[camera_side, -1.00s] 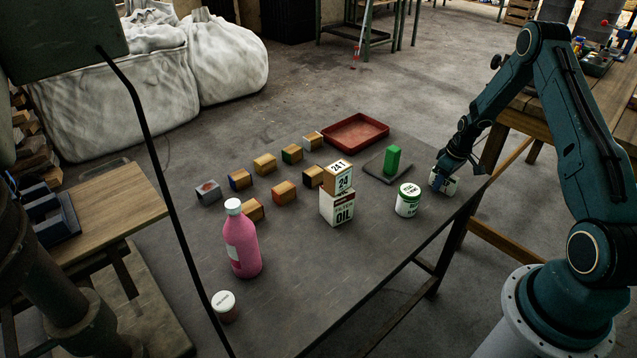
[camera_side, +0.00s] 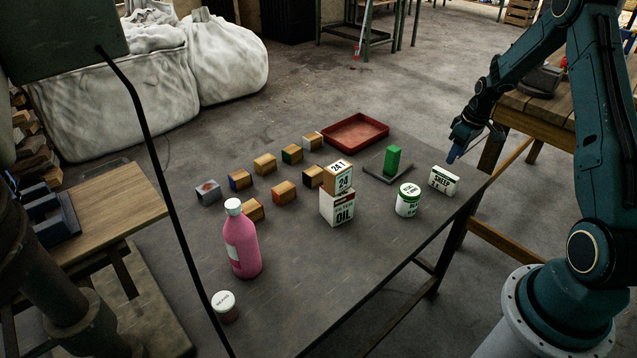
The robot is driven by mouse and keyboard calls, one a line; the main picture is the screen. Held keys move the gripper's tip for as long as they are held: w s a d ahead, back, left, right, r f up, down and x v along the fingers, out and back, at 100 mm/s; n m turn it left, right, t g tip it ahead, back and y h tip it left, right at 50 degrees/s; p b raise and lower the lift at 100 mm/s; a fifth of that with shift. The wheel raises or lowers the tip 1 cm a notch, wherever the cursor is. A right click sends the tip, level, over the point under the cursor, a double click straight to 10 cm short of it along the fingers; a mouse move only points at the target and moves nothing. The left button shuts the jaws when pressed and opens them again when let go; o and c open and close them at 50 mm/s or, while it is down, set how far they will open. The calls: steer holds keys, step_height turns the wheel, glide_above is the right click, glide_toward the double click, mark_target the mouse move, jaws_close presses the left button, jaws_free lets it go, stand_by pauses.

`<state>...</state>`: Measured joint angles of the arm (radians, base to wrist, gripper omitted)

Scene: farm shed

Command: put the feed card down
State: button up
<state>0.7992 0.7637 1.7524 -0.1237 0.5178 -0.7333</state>
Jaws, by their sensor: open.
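The feed card (camera_side: 443,180), a small white card with a dark green edge and the word "SHEEP", stands upright on the dark table near its right corner. My gripper (camera_side: 453,158) is open and empty, above and a little behind the card, apart from it. The small gap between its fingertips is hard to make out at this size.
A red tray (camera_side: 355,131), several wooden blocks (camera_side: 265,163) and a pink bottle (camera_side: 241,240) are farther left.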

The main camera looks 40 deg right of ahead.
steer(key=shift+r, duration=0.35)
stand_by(0.4)
steer(key=shift+a+r, duration=0.15)
steer(key=shift+r, duration=0.1)
steer(key=s+a+r+t, duration=0.1)
steer(key=a+r, duration=1.7)
steer(key=r, duration=0.2)
steer(key=s+a+r+t, duration=0.1)
steer(key=s+a+r, duration=0.2)
steer(key=s+a, duration=0.5)
steer(key=s+a+r+t, duration=0.1)
steer(key=s+a+r, duration=0.2)
steer(key=s+a, duration=0.4)
steer(key=s, duration=0.3)
steer(key=shift+s+a+t, duration=0.15)
steer(key=shift+a+t, duration=0.2)
steer(key=shift+t, duration=0.05)
